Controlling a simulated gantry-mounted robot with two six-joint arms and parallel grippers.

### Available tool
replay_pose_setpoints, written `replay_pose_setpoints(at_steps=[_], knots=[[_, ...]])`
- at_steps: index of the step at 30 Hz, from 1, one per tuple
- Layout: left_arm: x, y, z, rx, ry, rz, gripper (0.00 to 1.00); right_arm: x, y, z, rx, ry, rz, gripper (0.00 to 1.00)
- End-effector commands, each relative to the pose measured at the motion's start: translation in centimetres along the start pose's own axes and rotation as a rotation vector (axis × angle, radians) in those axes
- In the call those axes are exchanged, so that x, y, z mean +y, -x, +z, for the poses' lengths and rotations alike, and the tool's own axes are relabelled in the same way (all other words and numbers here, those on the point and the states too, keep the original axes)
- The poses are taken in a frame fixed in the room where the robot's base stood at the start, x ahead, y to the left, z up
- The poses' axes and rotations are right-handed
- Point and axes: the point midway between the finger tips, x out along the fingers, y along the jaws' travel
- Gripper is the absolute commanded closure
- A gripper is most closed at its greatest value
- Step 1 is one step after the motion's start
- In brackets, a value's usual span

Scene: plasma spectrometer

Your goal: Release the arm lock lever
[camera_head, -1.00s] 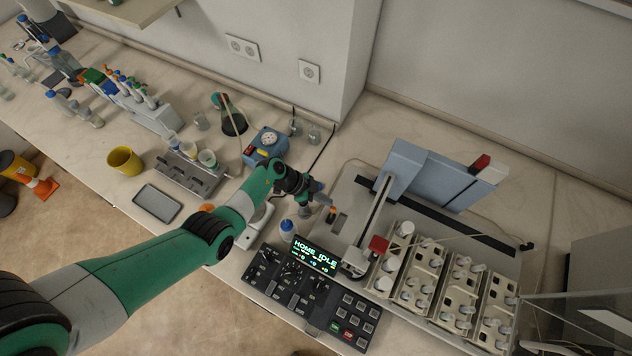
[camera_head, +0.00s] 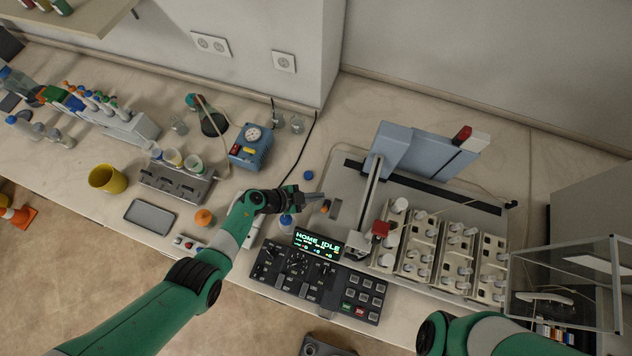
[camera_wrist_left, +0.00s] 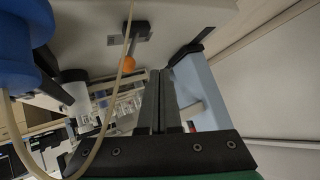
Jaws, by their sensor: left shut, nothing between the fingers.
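A small lever with an orange knob (camera_head: 325,209) stands at a dark slot on the left part of the sampler's grey deck; I take it for the arm lock lever. In the left wrist view the orange knob (camera_wrist_left: 127,65) is on a rod from a dark base plate (camera_wrist_left: 138,31), left of the fingertips. My left gripper (camera_head: 318,196) is shut and empty, right beside the knob in the head view; whether it touches is unclear. It also shows in the left wrist view (camera_wrist_left: 158,75). My right gripper is out of view; only green arm links show at lower right.
A control panel (camera_head: 318,278) reading "HOME IDLE" sits in front. A blue-capped bottle (camera_head: 286,222) stands left of the lever. A blue device (camera_head: 250,146) is behind left.

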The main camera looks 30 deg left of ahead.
Motion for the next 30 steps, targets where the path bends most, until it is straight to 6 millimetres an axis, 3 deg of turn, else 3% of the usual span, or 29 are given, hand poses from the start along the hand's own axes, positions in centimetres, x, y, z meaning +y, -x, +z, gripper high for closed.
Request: replay_pose_setpoints(at_steps=[20,26,30], knots=[[-0.7,0.7,-0.5,-0.002,0.003,-0.002,1.00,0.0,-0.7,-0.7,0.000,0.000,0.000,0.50],[-3.3,2.7,-1.1,-0.002,0.004,-0.006,1.00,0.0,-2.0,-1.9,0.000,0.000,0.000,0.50],[-2.2,6.5,-0.6,-0.003,0.008,-0.004,1.00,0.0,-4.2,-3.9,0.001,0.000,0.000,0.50]])
